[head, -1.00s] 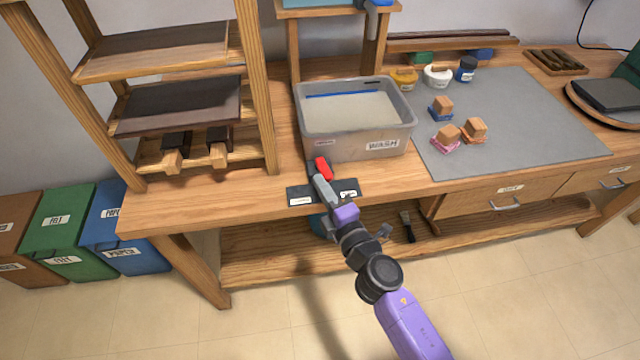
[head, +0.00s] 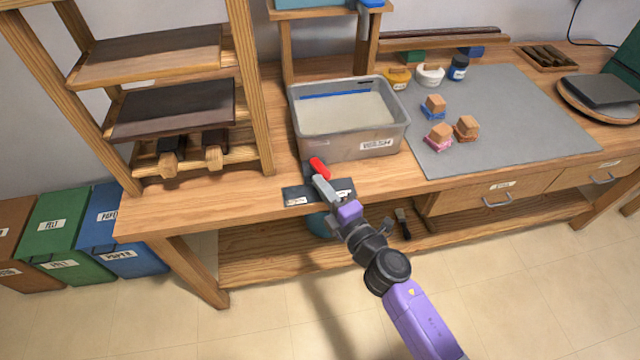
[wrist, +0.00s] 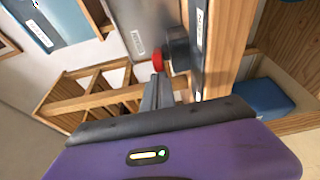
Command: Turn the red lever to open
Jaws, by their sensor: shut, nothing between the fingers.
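The red lever (head: 319,168) stands at the front edge of the workbench, just before the grey wash tub. In the wrist view the red lever (wrist: 158,62) shows end-on beside its dark round mount (wrist: 179,48). A dark plate with white labels (head: 297,197) lies on the bench edge below the lever. My gripper (head: 322,184) is shut and empty, its grey fingers close to the lever's lower end. In the wrist view the fingers (wrist: 158,90) point toward the lever. I cannot tell whether they touch it.
The wash tub (head: 345,146) stands right behind the lever. A wooden shelf rack (head: 255,90) rises to the left. A grey mat (head: 530,110) with stamp blocks lies to the right. Colored bins (head: 50,235) stand on the floor at left.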

